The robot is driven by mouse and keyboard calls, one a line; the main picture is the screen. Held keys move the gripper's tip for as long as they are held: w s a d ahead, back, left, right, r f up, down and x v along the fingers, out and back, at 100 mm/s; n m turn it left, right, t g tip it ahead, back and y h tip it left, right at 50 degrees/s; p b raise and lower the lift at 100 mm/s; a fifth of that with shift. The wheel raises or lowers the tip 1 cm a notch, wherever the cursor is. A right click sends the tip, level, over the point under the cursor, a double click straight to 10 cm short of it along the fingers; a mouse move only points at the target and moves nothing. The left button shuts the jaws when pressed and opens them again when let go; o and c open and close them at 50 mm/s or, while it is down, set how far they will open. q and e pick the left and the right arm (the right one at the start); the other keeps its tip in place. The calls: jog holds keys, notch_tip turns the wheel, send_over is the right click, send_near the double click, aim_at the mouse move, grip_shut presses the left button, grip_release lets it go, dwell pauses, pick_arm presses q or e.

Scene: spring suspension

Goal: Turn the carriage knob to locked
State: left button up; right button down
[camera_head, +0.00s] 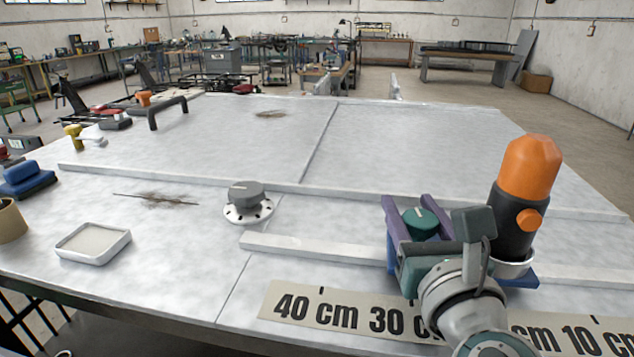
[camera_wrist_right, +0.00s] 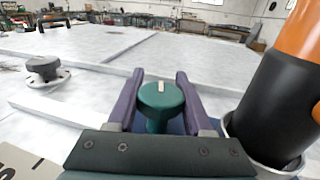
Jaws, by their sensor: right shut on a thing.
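The carriage knob (camera_head: 425,222) is a round green knob with a pale pointer mark on top. It sits on a blue carriage (camera_head: 522,277) at the right front of the table. In the right wrist view the knob (camera_wrist_right: 161,97) stands upright, its mark pointing roughly away from my gripper. My right gripper (camera_head: 422,212) has its two purple fingers on either side of the knob, shut on it. The fingers also show in the right wrist view (camera_wrist_right: 162,88). The gripper hides much of the carriage. My left gripper is not in view.
An orange-topped black cylinder (camera_head: 525,190) stands in a metal cup on the carriage, close right of my gripper. A grey knob (camera_head: 246,195) on a round flange sits left. Low white rails (camera_head: 310,248) and a centimetre scale (camera_head: 335,310) lie nearby. A white dish (camera_head: 93,242) is further left.

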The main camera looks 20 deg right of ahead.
aim_at(420, 237)
jog(key=m+g+h, duration=0.1)
jog(key=m+h, duration=0.1)
jog(key=h, duration=0.1)
jog(key=shift+s+d+b, duration=0.1)
jog(key=shift+d+b, duration=0.05)
jog(key=shift+b, duration=0.2)
jog(key=shift+d+m+g+h, duration=0.15)
jog(key=shift+m+g+h, duration=0.25)
jog(key=shift+g+h, duration=0.1)
jog(key=shift+c, duration=1.5)
grip_release()
jog(key=shift+s, duration=0.1)
jog(key=b+v, duration=0.2)
jog(key=v, duration=0.7)
jog(key=shift+f, duration=0.15)
jog(key=shift+s, duration=0.45)
jog(key=shift+a, duration=0.3)
